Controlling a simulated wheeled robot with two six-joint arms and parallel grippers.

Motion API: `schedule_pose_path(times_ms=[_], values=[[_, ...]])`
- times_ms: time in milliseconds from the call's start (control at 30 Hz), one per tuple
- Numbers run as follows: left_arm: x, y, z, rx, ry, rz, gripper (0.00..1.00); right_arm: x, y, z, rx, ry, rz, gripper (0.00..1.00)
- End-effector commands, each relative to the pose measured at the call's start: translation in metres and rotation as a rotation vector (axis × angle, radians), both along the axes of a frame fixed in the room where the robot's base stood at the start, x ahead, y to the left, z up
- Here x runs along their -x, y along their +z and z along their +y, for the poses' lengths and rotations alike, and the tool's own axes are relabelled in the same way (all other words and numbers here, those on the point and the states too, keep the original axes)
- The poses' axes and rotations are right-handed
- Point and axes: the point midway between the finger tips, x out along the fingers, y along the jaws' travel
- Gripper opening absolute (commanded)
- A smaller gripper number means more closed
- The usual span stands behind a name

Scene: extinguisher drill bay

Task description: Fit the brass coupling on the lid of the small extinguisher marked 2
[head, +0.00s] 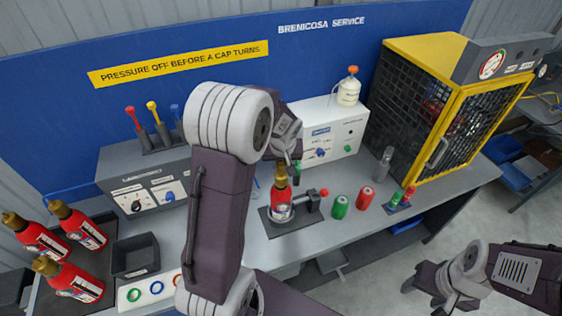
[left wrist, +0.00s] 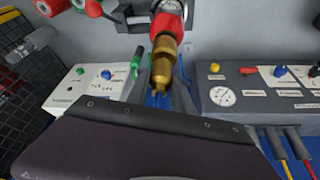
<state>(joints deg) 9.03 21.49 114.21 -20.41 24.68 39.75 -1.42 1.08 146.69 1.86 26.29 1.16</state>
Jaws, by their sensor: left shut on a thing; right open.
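A small red extinguisher (head: 281,200) stands upright in a grey clamp stand (head: 310,217) on the bench. Its top shows red at the upper edge of the left wrist view (left wrist: 170,18). The brass coupling (left wrist: 165,58) is in line with the extinguisher's top; whether it is fully seated I cannot tell. My left gripper (head: 288,160) is above the extinguisher and shut on the coupling's far end, mostly hidden by the wrist in the head view. My right gripper (head: 422,292) is open and empty at the lower right, away from the bench. The number 2 is not readable.
Green (head: 339,207) and red (head: 364,198) cylinders stand right of the clamp. A yellow-framed cage (head: 450,110) stands at the back right. Control boxes (head: 335,140) line the back.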

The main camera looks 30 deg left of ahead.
Motion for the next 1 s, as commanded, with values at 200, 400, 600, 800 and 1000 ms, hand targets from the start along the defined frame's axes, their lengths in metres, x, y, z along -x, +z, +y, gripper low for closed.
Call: schedule_pose_path(times_ms=[200, 400, 600, 800, 1000], values=[[0.000, -0.010, 0.000, 0.000, 0.000, -0.002, 0.00, 0.000, -0.012, 0.000, 0.000, 0.000, 0.000, 0.55], [0.000, -0.010, 0.000, -0.001, -0.001, -0.002, 0.00, 0.000, -0.012, 0.000, 0.000, 0.000, 0.000, 0.55], [0.000, -0.010, 0.000, -0.001, -0.001, -0.001, 0.53, 0.000, -0.012, 0.000, 0.000, 0.000, 0.000, 0.55], [0.000, -0.010, 0.000, -0.001, -0.001, -0.001, 0.53, 0.000, -0.012, 0.000, 0.000, 0.000, 0.000, 0.55], [0.003, 0.001, -0.002, -0.002, 0.000, -0.005, 0.53, 0.000, -0.016, 0.000, 0.000, 0.000, 0.000, 0.55]])
